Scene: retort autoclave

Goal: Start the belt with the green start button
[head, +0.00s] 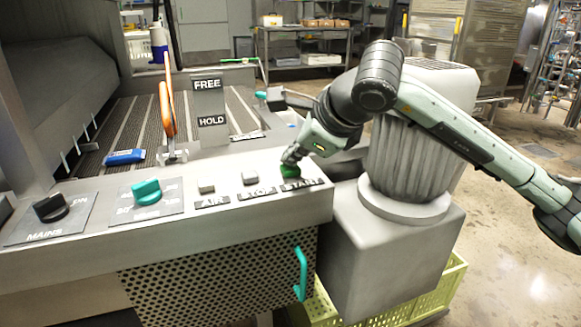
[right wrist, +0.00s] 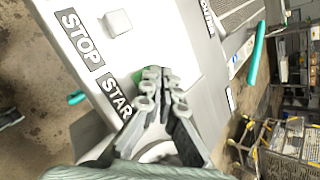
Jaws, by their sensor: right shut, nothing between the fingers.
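The green start button (head: 290,171) sits at the right end of the panel, just above the START label (head: 302,184). My right gripper (head: 291,157) is shut and empty, its fingertips right over the button and covering part of it. In the right wrist view the shut fingertips (right wrist: 160,80) overlap the green button (right wrist: 138,75), of which only an edge shows. Whether they touch it or press it I cannot tell. The belt (head: 130,120) lies behind the panel with dark slats. My left gripper is not in view.
The STOP button (head: 250,177) and AIR button (head: 206,187) stand left of the start button. A teal knob (head: 146,191) and black MAINS knob (head: 51,207) are further left. An orange lever (head: 167,105) rises behind the panel beside the FREE/HOLD plate (head: 210,100). A blue packet (head: 124,157) lies on the belt.

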